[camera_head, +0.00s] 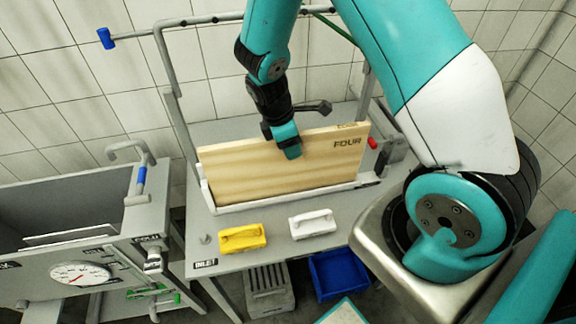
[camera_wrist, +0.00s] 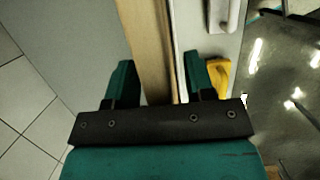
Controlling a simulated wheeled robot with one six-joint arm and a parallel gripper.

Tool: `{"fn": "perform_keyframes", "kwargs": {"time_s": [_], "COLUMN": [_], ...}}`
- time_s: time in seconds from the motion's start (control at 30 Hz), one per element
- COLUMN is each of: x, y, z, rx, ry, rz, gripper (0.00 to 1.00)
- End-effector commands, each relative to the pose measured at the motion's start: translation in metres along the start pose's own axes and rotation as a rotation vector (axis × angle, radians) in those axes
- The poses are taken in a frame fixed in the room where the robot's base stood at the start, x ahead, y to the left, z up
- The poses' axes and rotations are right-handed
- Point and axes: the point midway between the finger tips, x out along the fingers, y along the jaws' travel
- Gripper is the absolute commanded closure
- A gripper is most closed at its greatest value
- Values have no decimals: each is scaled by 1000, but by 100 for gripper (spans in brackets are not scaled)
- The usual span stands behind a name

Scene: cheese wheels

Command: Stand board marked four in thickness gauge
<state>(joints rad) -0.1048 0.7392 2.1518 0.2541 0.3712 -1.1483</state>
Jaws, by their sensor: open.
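A pale wooden board marked FOUR (camera_head: 255,172) stands on its long edge in a white slotted holder (camera_head: 280,201) on the grey table, inside an upright grey pipe frame that I take for the thickness gauge (camera_head: 173,95). My gripper (camera_head: 287,143) is at the top edge of the board, right of its middle. In the wrist view my gripper (camera_wrist: 160,85) is open, with one finger on each side of the board (camera_wrist: 148,45). A small gap shows beside the fingers. The far finger is hidden behind the board in the head view.
A yellow handled block (camera_head: 242,238) and a white handled block (camera_head: 312,224) lie on the table in front of the holder. A grey basin with a dial (camera_head: 80,273) stands at the left. A blue bin (camera_head: 338,273) is below the table.

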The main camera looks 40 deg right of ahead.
Motion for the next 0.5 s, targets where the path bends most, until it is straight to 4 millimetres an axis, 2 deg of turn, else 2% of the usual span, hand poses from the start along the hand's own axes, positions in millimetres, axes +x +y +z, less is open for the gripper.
{"fn": "perform_keyframes", "kwargs": {"time_s": [0.1, 0.3, 0.33, 0.5], "x": [0, 0, 0, 0], "y": [0, 0, 0, 0], "z": [0, 0, 0, 0], "rx": [0, 0, 0, 1], "ry": [0, 0, 0, -1], "rz": [0, 0, 0, 0], "gripper": [51, 97, 100, 100]}}
